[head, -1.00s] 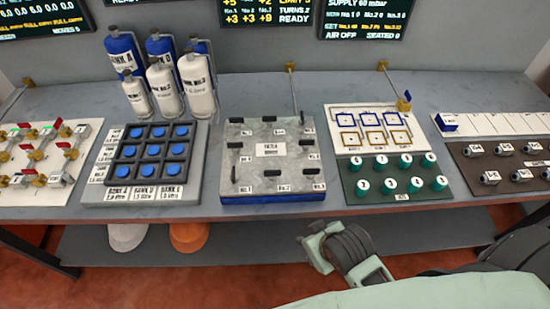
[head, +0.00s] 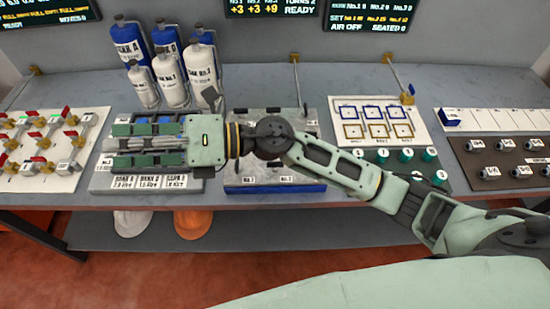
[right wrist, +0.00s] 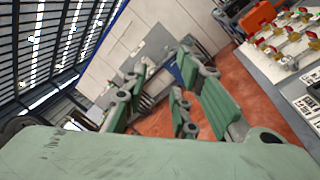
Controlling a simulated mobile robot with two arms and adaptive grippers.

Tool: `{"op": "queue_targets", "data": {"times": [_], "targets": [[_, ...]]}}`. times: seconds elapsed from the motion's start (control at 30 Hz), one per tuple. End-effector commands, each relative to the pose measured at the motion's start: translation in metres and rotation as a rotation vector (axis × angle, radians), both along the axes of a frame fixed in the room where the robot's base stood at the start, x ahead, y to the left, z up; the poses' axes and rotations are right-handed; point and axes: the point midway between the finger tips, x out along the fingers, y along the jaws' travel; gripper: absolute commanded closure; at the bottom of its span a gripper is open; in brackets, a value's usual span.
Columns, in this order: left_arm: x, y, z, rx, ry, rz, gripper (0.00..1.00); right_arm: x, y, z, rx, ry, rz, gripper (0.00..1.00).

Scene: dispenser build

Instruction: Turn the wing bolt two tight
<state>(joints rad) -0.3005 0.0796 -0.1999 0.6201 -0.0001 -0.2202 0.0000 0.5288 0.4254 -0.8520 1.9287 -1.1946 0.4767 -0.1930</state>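The grey plate with a blue front edge (head: 285,189) and black wing bolts sits at the middle of the bench in the head view. My right arm crosses over it and hides most of its top. I cannot pick out wing bolt two. My right gripper (head: 118,145) points left, with its green-padded fingers spread above the rack of blue caps (head: 142,182). It looks open and empty. In the right wrist view its fingers (right wrist: 168,95) stand apart with nothing clearly held between them. My left gripper is not in view.
White and blue bottles (head: 170,75) stand behind the rack, close to my right gripper. A board with red-flagged valves (head: 45,140) lies at left. A white card with framed squares (head: 375,122) and green caps (head: 405,155) lie right of the plate.

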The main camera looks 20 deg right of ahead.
Motion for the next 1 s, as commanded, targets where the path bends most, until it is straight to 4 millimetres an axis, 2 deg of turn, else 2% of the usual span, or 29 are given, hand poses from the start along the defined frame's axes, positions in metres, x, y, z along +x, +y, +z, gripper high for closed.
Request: {"op": "queue_targets", "data": {"times": [0.07,0.17,0.2,0.27,0.3,0.37,0.4,0.5,0.6,0.63,0.77,1.0], "targets": [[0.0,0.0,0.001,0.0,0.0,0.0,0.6,-0.011,0.003,-0.038,-0.216,-0.151,0.116,0.74],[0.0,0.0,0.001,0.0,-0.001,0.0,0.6,-0.014,-0.015,-0.095,-0.51,-0.307,0.254,0.74],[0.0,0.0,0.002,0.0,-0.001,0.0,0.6,-0.01,-0.031,-0.118,-0.634,-0.359,0.303,0.74],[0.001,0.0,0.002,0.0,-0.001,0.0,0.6,0.0,-0.062,-0.149,-0.827,-0.421,0.372,0.74],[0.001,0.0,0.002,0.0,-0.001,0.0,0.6,0.01,-0.087,-0.165,-0.952,-0.453,0.411,0.74],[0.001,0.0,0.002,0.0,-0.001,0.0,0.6,0.027,-0.127,-0.183,-1.134,-0.483,0.46,0.74],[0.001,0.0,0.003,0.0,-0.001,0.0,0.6,0.037,-0.154,-0.191,-1.247,-0.491,0.486,0.74],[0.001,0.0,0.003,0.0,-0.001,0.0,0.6,0.06,-0.213,-0.196,-1.476,-0.491,0.533,0.74],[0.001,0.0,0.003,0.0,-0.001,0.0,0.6,0.073,-0.254,-0.193,-1.625,-0.47,0.556,0.74],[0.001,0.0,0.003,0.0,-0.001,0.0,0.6,0.075,-0.262,-0.192,-1.652,-0.465,0.561,0.74],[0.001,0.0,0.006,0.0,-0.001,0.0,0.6,0.079,-0.278,-0.193,-1.708,-0.451,0.572,0.74],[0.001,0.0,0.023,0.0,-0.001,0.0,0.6,0.078,-0.277,-0.225,-1.705,-0.447,0.574,0.74]]}}
